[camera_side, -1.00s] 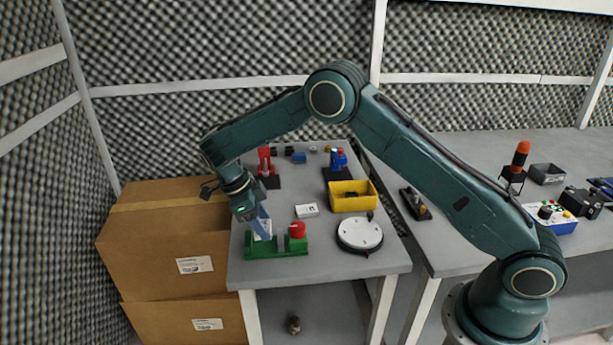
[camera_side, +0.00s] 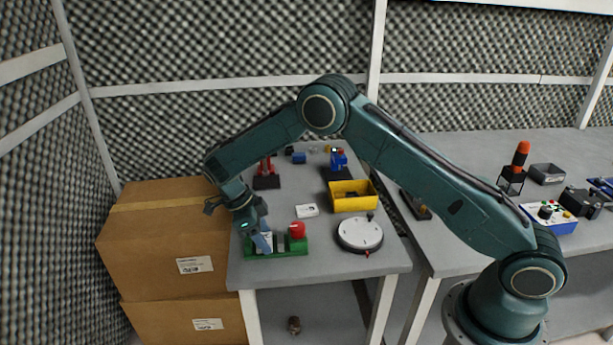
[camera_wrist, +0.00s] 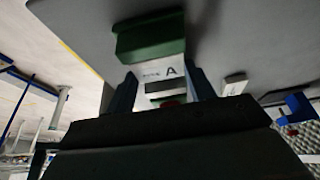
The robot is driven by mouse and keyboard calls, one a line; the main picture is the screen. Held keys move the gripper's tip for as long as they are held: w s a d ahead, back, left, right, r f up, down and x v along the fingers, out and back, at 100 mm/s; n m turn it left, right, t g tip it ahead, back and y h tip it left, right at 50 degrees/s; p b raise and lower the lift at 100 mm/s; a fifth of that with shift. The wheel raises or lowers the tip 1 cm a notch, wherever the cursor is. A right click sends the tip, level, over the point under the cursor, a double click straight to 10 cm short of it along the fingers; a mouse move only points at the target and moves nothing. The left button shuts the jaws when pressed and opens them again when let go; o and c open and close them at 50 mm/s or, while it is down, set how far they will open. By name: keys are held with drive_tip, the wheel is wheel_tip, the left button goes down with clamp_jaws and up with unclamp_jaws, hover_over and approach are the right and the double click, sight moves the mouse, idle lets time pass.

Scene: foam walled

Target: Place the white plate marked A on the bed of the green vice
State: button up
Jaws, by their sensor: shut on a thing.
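The green vice (camera_side: 293,249) with a red knob (camera_side: 298,230) stands at the front left of the grey bench. My gripper (camera_side: 264,243) is down at the left part of the vice, between its jaws as far as I can tell. In the wrist view the white plate marked A (camera_wrist: 150,72) lies between the two fingers of my gripper (camera_wrist: 162,88), which is shut on it. The green vice jaw (camera_wrist: 150,40) is right beside the plate. The plate's underside is hidden, so I cannot tell whether it touches the bed.
A second white plate (camera_side: 307,210) lies on the bench behind the vice. A round white dial (camera_side: 360,233) is to the right, with a yellow bin (camera_side: 350,203) behind it. Red (camera_side: 266,180) and blue (camera_side: 338,162) devices stand further back. Cardboard boxes (camera_side: 165,240) are left of the bench.

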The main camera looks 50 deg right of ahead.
drive_tip(key=shift+f, duration=0.1)
drive_tip(key=o, duration=1.1)
drive_tip(key=shift+v, duration=3.8)
